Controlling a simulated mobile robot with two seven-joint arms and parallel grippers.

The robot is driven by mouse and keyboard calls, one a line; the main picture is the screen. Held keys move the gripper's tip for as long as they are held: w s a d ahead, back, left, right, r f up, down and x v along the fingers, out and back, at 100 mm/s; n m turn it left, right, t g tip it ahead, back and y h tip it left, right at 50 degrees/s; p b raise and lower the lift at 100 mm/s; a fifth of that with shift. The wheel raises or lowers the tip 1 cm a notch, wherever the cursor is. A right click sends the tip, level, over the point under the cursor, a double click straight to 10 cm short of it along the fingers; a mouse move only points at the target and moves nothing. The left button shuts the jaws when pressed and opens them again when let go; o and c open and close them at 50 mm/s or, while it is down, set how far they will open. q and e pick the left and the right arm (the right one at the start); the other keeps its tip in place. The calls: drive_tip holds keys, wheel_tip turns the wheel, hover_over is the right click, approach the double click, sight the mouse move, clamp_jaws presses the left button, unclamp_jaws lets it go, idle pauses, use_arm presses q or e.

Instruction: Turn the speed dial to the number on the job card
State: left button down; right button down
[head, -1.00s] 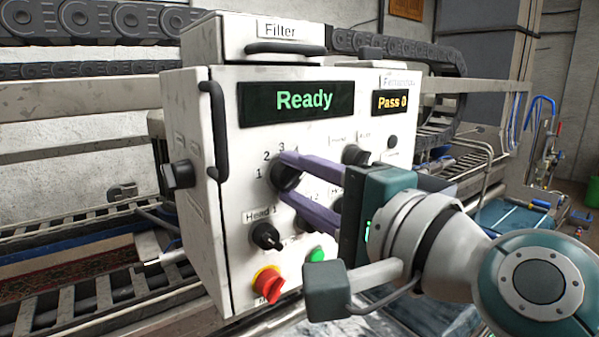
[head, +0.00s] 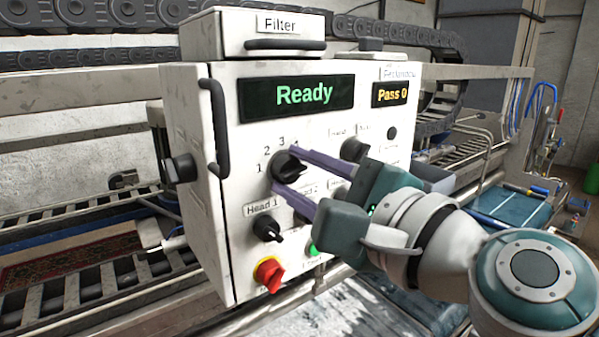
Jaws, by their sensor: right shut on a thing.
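The speed dial (head: 288,165) is a round black knob on the front of the white control box. The numbers 1, 2 and 3 show around its left and top. A further mark by the upper finger is partly covered, and I cannot read where the dial points. My right gripper (head: 283,169) is shut on the dial, one purple finger at its upper right and one at its lower left. The gripper hides part of the panel to the right. My left gripper is not in view. I see no readable job card.
The box shows a green "Ready" display (head: 297,103) and a "Pass 0" display (head: 390,94). Below the dial are the black Head 1 knob (head: 266,229), a red stop knob (head: 269,274) and a green button (head: 313,249). A black handle (head: 217,128) sticks out at the left edge.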

drive_tip(key=shift+c, duration=2.4)
unclamp_jaws()
drive_tip(key=shift+s+d, duration=0.15)
drive_tip(key=shift+s, duration=0.1)
drive_tip(key=b+v, duration=0.2)
drive_tip(key=v, duration=0.7)
drive_tip(key=shift+b, duration=0.3)
drive_tip(key=shift+s+d, duration=0.1)
drive_tip(key=shift+s, duration=0.05)
